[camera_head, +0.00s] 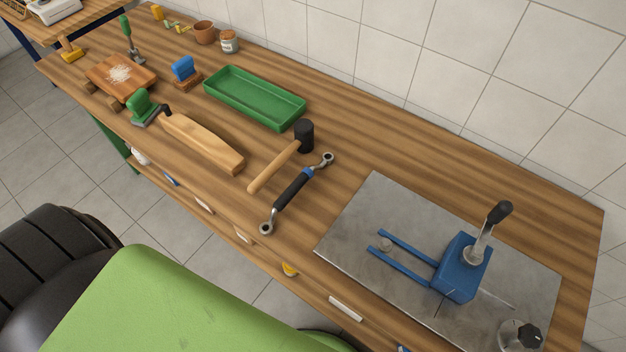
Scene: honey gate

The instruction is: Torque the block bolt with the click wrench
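The wrench (297,192) lies on the wooden bench, with a black grip, a blue band and a ring-shaped metal head at each end. To its right, a blue block (459,272) sits on a grey metal plate (350,217). A metal shaft with a black knob (499,211) rises from the block. Neither of my grippers is in view.
A black-headed mallet (303,136) lies right beside the wrench. A green tray (254,97), a wooden piece (202,141) and a cutting board (120,78) are further left. A black dial (529,335) stands at the plate's near right corner. Bench behind the plate is clear.

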